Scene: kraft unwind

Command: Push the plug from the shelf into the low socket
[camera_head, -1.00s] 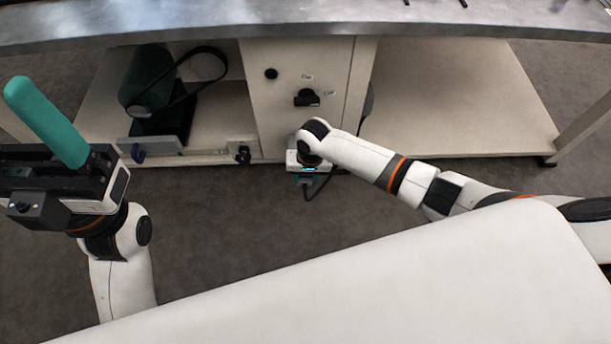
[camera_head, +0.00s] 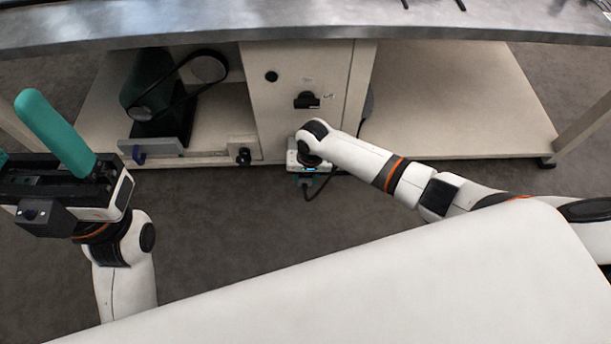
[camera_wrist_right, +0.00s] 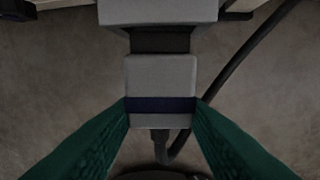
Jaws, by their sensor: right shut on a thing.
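In the right wrist view the grey plug (camera_wrist_right: 161,78), with a dark blue band, sits between the green fingers of my right gripper (camera_wrist_right: 161,106), which is shut on it. Its dark front part (camera_wrist_right: 160,40) meets a grey block (camera_wrist_right: 158,10) at the top, apparently the low socket; how deep it goes in I cannot tell. In the head view my right gripper (camera_head: 307,177) is low at the foot of the cabinet, and my wrist hides most of the plug and socket. My left gripper (camera_head: 30,150) is at the far left, apparently open and empty, partly out of frame.
A black cable (camera_wrist_right: 235,75) runs from the plug's rear up to the right. A dark green machine with a belt (camera_head: 150,85) stands on the left shelf. The right shelf (camera_head: 450,95) is bare. The metal tabletop (camera_head: 300,22) overhangs above.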

